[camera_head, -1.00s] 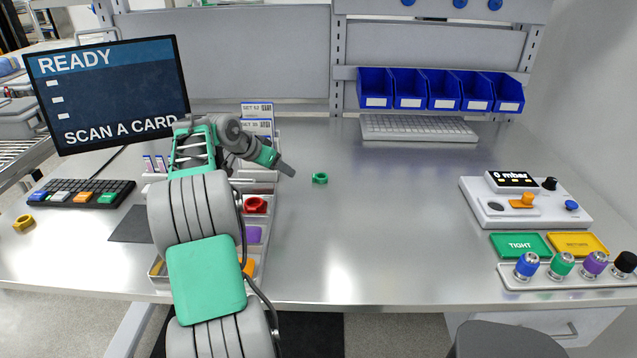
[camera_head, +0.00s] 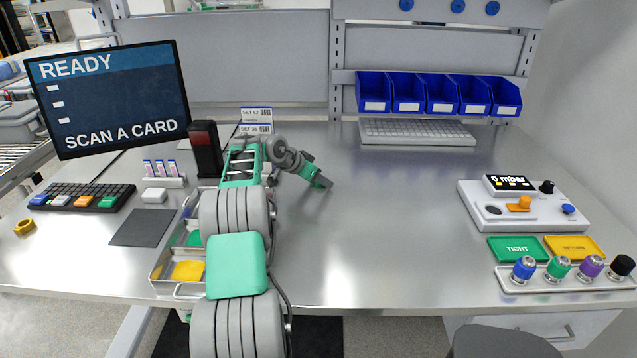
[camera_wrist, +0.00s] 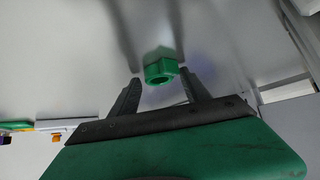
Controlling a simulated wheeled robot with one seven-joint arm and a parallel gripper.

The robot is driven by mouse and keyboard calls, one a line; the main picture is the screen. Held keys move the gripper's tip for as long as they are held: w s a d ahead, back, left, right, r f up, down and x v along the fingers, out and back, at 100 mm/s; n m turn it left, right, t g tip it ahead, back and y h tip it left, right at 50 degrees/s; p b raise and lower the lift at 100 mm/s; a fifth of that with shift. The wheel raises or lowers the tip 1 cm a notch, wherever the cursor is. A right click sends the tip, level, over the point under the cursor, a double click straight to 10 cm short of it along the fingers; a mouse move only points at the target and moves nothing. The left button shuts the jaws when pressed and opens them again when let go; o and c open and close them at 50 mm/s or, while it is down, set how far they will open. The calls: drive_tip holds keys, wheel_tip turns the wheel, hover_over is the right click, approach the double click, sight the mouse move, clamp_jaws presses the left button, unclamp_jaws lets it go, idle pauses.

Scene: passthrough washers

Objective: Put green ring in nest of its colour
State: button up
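The green ring (camera_wrist: 161,71), a short nut-like piece with a hole, lies on the steel table in the wrist view. My gripper (camera_wrist: 160,93) is open, with one finger to each side and the ring just beyond the fingertips, roughly centred. In the head view my gripper (camera_head: 324,184) is low over the table and hides the ring. The tray (camera_head: 158,262) of coloured nests is left of my arm. Its green nest (camera_head: 194,238) and yellow nest (camera_head: 188,270) show partly; my arm covers the rest of the tray.
A card reader post (camera_head: 205,149) stands behind the tray. A yellow ring (camera_head: 24,226) lies at the far left by the dark keypad (camera_head: 80,197). Blue bins (camera_head: 440,93) and a keyboard (camera_head: 417,132) are at the back. The middle table is clear; a control box (camera_head: 523,205) is right.

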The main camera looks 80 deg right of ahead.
drive_tip(key=shift+r, duration=0.1)
clamp_jaws()
idle(0.3)
